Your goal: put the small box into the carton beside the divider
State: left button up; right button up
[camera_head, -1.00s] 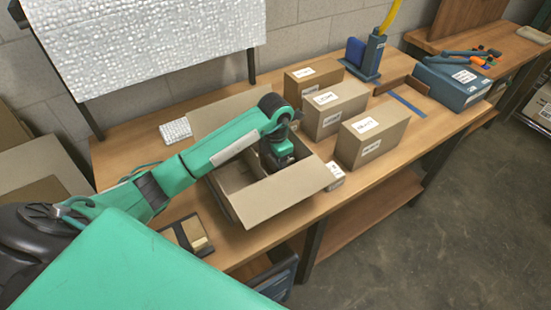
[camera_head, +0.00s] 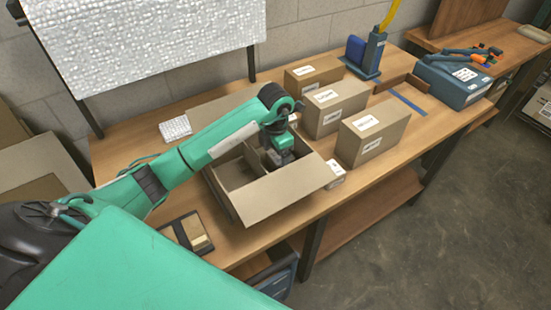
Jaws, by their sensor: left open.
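The open carton (camera_head: 285,196) stands on the bench with its flaps spread. A divider (camera_head: 254,160) shows inside it, splitting the interior into compartments. My left gripper (camera_head: 282,160) points down into the carton's right-hand part, to the right of the divider. It is open, but its fingertips are partly hidden and I cannot see what lies under them. A small box (camera_head: 336,174) with a white label is on the bench just right of the carton's front flap, partly hidden by it. My right gripper is not in view.
Several closed brown boxes (camera_head: 372,134) stand right of the carton. A blue case (camera_head: 455,80) and a blue stand (camera_head: 368,55) are farther back. A black tray (camera_head: 188,234) lies at the front left. A white textured sheet (camera_head: 150,40) hangs behind.

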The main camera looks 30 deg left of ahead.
aim_at(275, 157)
pick_arm(q)
notch_tip(275, 157, up, 10)
jog(key=b, duration=0.1)
dwell(0.6)
